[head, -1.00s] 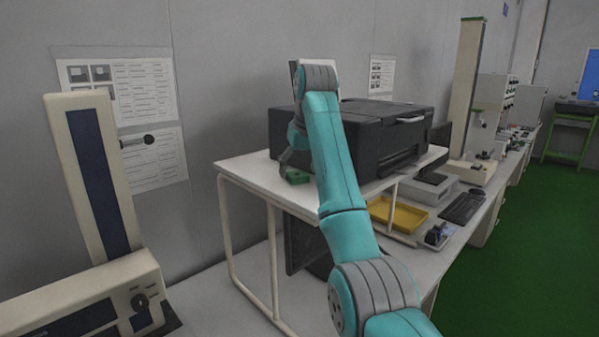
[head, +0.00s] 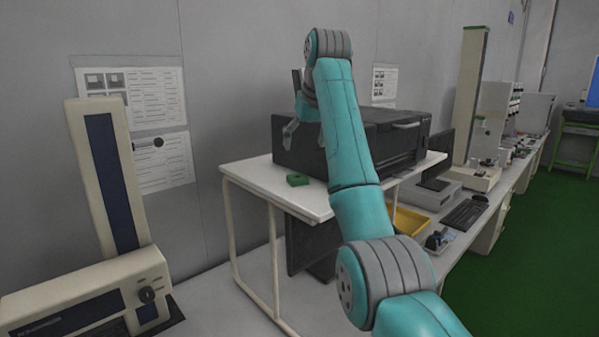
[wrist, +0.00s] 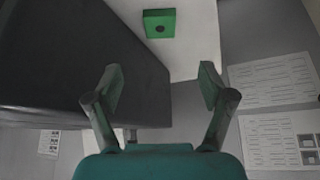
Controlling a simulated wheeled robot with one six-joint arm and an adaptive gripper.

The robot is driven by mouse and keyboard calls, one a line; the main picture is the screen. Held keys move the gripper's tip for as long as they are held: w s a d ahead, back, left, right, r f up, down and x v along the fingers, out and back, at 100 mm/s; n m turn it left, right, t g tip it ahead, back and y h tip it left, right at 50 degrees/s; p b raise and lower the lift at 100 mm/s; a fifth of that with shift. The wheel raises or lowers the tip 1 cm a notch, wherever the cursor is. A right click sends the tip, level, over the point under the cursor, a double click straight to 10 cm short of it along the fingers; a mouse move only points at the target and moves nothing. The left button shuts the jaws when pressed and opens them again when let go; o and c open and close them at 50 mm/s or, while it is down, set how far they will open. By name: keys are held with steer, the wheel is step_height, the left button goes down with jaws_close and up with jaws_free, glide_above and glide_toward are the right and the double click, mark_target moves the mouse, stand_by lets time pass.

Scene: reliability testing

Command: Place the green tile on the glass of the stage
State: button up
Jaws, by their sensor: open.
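The green tile (head: 298,180) lies on the white raised shelf, near its left edge in front of the black printer. I cannot make out a glass stage for certain in either view.
The white shelf (head: 255,175) carries the black printer (head: 385,140) close to my gripper. A cream instrument (head: 95,290) with a tall column stands at the left. A yellow tray (head: 408,221), a keyboard (head: 465,214) and a column instrument (head: 468,100) are on the right bench.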

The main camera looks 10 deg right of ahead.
mark_target(298, 177)
steer(key=shift+s+f+t, duration=1.4)
steer(key=shift+s+t, duration=0.1)
steer(key=shift+s, duration=0.2)
steer(key=shift+y, duration=0.3)
steer(key=x, duration=1)
steer(key=shift+w+d+f, duration=0.15)
steer(key=shift+d+f, duration=0.15)
steer(key=shift+d, duration=0.05)
steer(key=c, duration=1.3)
steer(key=shift+r, duration=0.15)
steer(key=shift+c, duration=0.2)
